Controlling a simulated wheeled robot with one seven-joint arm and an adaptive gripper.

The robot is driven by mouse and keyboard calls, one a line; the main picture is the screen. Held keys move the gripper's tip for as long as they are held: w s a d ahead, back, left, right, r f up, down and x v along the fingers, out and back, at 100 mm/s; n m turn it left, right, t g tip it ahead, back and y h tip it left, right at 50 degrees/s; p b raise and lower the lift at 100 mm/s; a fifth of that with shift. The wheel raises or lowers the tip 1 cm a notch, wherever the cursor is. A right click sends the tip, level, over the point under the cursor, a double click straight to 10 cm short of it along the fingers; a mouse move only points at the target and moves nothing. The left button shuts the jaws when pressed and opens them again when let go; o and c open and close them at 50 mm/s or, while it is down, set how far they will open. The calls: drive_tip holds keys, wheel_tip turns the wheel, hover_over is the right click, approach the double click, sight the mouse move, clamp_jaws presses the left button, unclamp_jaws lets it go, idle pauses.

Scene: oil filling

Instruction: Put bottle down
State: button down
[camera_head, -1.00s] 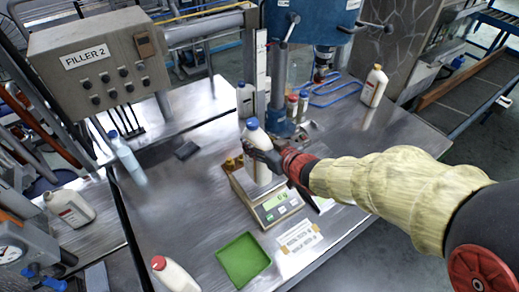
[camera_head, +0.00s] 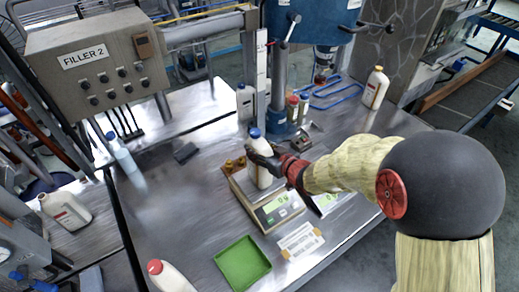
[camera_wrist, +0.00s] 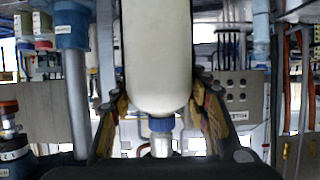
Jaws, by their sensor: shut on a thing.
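My gripper (camera_head: 262,158) is shut on a white bottle with a blue cap (camera_head: 254,133). It holds the bottle upright over the plate of the bench scale (camera_head: 239,193). The scale's green display (camera_head: 277,205) seems to read 0 g; I cannot tell whether the bottle's base touches the plate. In the wrist view, the bottle (camera_wrist: 156,55) appears upside down, with its cap toward the bottom and a finger on each side.
Brass-coloured fittings (camera_head: 235,163) sit at the scale's left edge. A green tray (camera_head: 242,263) and a red-capped bottle (camera_head: 167,277) are in front. The blue filler (camera_head: 310,20) stands behind. A white bottle (camera_head: 375,88) stands at the back right.

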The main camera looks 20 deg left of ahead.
drive_tip(key=shift+w+r, duration=0.1)
drive_tip(key=shift+r, duration=0.05)
drive_tip(key=c, duration=1)
unclamp_jaws()
drive_tip(key=shift+f, duration=0.2)
drive_tip(key=shift+o, duration=0.2)
drive_tip(key=shift+r, duration=0.25)
drive_tip(key=p+v, duration=0.2)
drive_tip(key=v, duration=1)
drive_tip(key=shift+f, duration=0.15)
